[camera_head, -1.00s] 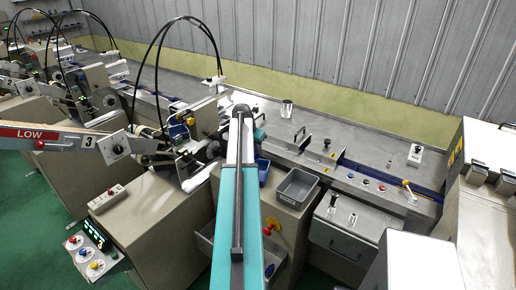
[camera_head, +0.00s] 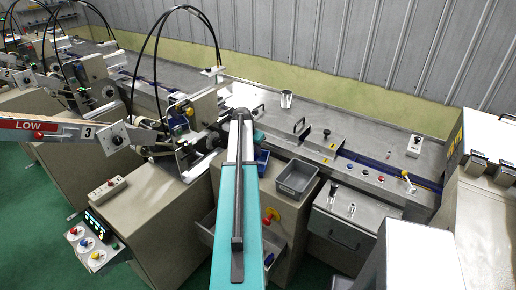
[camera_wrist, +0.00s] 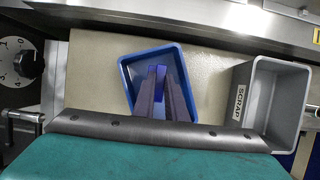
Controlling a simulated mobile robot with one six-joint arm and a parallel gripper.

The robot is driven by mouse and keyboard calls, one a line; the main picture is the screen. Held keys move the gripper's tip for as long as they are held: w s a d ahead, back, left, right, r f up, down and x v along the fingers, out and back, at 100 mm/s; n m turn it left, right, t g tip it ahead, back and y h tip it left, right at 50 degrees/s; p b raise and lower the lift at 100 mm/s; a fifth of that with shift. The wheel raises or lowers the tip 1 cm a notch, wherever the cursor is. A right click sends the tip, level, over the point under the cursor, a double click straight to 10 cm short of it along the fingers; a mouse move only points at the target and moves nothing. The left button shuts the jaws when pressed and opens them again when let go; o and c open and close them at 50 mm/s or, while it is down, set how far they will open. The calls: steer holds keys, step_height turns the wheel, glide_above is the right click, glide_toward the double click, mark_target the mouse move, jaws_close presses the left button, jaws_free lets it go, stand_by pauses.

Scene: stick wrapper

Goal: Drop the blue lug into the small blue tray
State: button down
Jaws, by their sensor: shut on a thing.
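In the wrist view my gripper (camera_wrist: 160,77) points down over the small blue tray (camera_wrist: 127,78). Its fingers are shut on the blue lug (camera_wrist: 158,69), which shows between the fingertips. The lug appears within the tray's outline; I cannot tell its height above the tray floor. In the head view the blue tray (camera_head: 262,159) shows just right of my arm.
A grey tray marked SCRAP (camera_wrist: 238,100) stands right of the blue tray, with a gap between. It also shows in the head view (camera_head: 297,178). A black dial (camera_wrist: 27,65) and a metal handle (camera_wrist: 22,118) are on the left. A metal machine edge runs behind.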

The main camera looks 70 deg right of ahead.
steer(key=c, duration=1.7)
jaws_free()
steer(key=shift+w+r, duration=0.1)
steer(key=shift+r, duration=0.05)
steer(key=shift+b+v, duration=0.5)
steer(key=shift+v, duration=0.35)
steer(key=shift+b+v, duration=2)
steer(key=shift+v, duration=3.9)
steer(key=shift+a, duration=0.15)
